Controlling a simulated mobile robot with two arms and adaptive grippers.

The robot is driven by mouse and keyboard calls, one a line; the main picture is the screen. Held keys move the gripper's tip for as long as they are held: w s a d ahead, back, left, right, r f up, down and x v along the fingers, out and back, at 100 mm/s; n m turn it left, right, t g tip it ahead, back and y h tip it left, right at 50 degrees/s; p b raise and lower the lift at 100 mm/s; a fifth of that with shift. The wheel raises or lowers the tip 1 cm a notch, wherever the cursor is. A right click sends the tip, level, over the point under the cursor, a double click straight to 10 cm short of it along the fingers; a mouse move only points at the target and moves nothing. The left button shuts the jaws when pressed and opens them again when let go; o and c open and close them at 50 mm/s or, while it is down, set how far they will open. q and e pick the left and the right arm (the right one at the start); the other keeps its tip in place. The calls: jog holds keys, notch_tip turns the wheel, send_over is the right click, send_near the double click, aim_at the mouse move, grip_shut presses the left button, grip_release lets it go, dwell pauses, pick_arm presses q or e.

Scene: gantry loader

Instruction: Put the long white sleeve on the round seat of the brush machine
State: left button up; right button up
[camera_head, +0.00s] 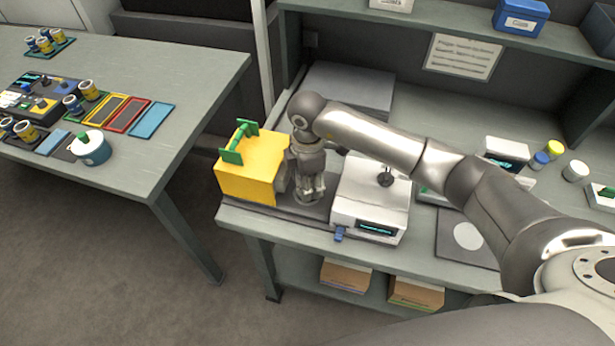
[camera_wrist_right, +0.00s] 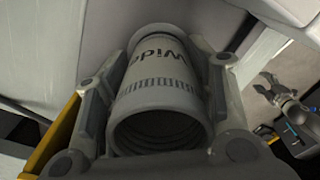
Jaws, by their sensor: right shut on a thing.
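The white sleeve (camera_wrist_right: 160,88) is a wide hollow tube with dark lettering and a ring of short marks, and its open end faces the right wrist camera. My right gripper (camera_head: 309,190) is shut on it, with one finger on each side of the tube. In the head view the gripper points down between a yellow block-shaped machine (camera_head: 246,182) with a green handle and a white device (camera_head: 371,205). I cannot tell which is the brush machine. The round seat is hidden, and I cannot tell whether the sleeve touches it. My left gripper (camera_wrist_right: 268,90) shows open and empty in the right wrist view.
The yellow machine stands close on the left of my right gripper, the white device close on the right. A dark mat with a pale disc (camera_head: 467,237) lies farther right on the bench. Another table (camera_head: 180,97) at the left holds cups and coloured trays.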

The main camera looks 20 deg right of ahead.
jog(key=o, duration=1.2)
jog(key=shift+f, duration=0.1)
notch_tip(320, 180, up, 12)
jog(key=b, duration=0.3)
